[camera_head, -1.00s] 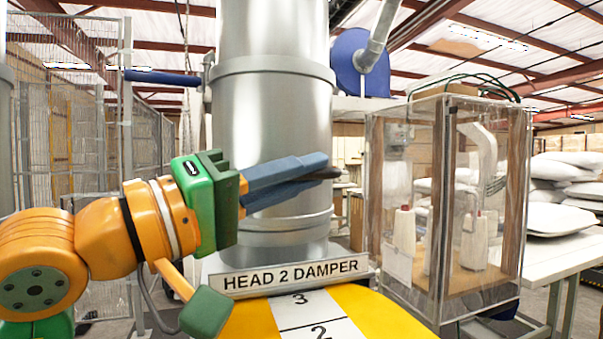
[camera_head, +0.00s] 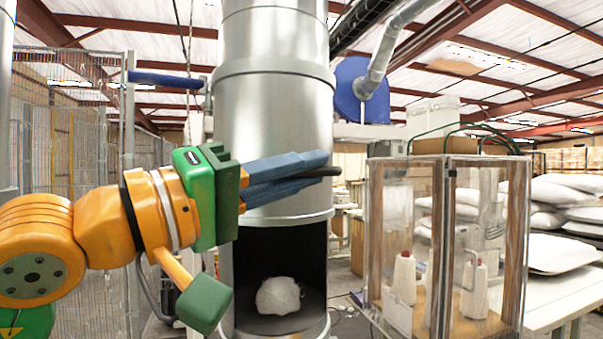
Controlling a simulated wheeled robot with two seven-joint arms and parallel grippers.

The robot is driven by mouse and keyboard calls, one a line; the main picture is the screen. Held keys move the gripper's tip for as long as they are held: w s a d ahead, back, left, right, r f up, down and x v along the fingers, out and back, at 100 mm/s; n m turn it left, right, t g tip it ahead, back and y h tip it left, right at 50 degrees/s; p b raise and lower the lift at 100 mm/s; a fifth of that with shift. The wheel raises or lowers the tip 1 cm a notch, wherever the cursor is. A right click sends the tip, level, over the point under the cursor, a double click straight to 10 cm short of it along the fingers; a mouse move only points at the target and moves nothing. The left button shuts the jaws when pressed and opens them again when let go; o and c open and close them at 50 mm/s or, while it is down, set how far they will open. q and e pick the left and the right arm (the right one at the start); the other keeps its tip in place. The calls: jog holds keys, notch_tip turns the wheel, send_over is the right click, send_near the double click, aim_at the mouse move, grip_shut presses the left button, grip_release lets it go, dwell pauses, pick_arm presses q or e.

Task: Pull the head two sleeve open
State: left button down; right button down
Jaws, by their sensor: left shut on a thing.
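The head two sleeve (camera_head: 272,135) is a shiny silver metal cylinder in the middle of the head view. Below its lower edge there is a dark opening with a white clump of fill (camera_head: 279,296) inside on a round floor. My left gripper (camera_head: 318,168), with blue fingers and a green body, is in front of the sleeve. It is shut on a dark bar-like handle (camera_head: 335,171) whose tip shows at the fingertips; the fingers hide the rest. My right gripper is not in view.
A clear-walled cabinet (camera_head: 440,240) with white bobbins stands close on the right. White pillows (camera_head: 560,252) lie stacked on a table behind it. A wire fence (camera_head: 75,190) stands at the left. A blue blower (camera_head: 358,90) is behind the sleeve.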

pick_arm(q)
jog(key=shift+r, duration=0.2)
jog(key=c, duration=0.9)
grip_release()
jog(key=shift+f, duration=0.1)
jog(key=shift+s+a+f+b, duration=0.1)
jog(key=shift+a+f+b, duration=0.15)
jog(key=shift+b, duration=0.2)
jog(key=b+v, duration=0.3)
jog(key=v, duration=0.3)
jog(key=shift+s+a+r, duration=0.1)
jog(key=shift+s+a, duration=0.05)
jog(key=shift+s, duration=0.05)
